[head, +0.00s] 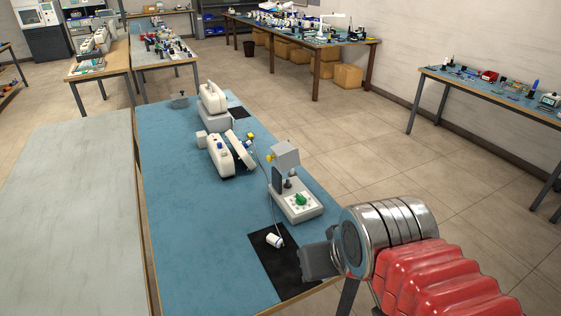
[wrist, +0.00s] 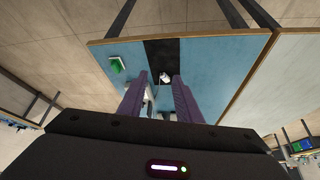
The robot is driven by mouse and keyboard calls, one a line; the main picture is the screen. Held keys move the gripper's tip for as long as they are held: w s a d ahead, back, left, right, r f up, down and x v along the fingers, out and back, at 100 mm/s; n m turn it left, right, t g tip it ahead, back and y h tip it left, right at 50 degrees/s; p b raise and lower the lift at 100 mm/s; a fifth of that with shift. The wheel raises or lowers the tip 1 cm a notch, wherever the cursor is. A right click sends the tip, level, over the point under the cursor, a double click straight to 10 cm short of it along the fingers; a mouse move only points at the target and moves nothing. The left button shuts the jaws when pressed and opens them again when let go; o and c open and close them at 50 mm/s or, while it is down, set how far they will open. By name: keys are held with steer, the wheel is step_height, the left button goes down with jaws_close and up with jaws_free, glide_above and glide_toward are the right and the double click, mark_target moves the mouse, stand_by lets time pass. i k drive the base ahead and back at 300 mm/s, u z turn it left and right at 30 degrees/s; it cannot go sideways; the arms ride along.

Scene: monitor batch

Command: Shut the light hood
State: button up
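A pale grey instrument (head: 302,211) with a green knob stands near the right edge of the blue-topped table. A tilted grey box-shaped head (head: 286,156), which looks like the light hood, sits raised above its base beside a dark upright panel. I cannot tell how the hood is hinged. In the wrist view a green-topped piece (wrist: 117,65) lies left of the fingers. My gripper (wrist: 161,80) is open, its fingers apart and apparently empty. In the head view my gripper (head: 318,263) is at the table's near right edge, nearer than the instrument and apart from it.
A black mat (head: 268,262) bears a small white cylinder (head: 275,240) with a thin cable; the cylinder shows between my fingers in the wrist view (wrist: 165,77). Other white devices (head: 220,156) and a small metal pot (head: 179,101) stand farther back. The table's left front is clear.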

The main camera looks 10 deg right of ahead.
mark_target(285, 156)
steer(key=z, duration=0.05)
steer(key=k, duration=0.5)
steer(key=u, duration=1.15)
steer(key=i, duration=0.6)
steer(key=z, duration=0.05)
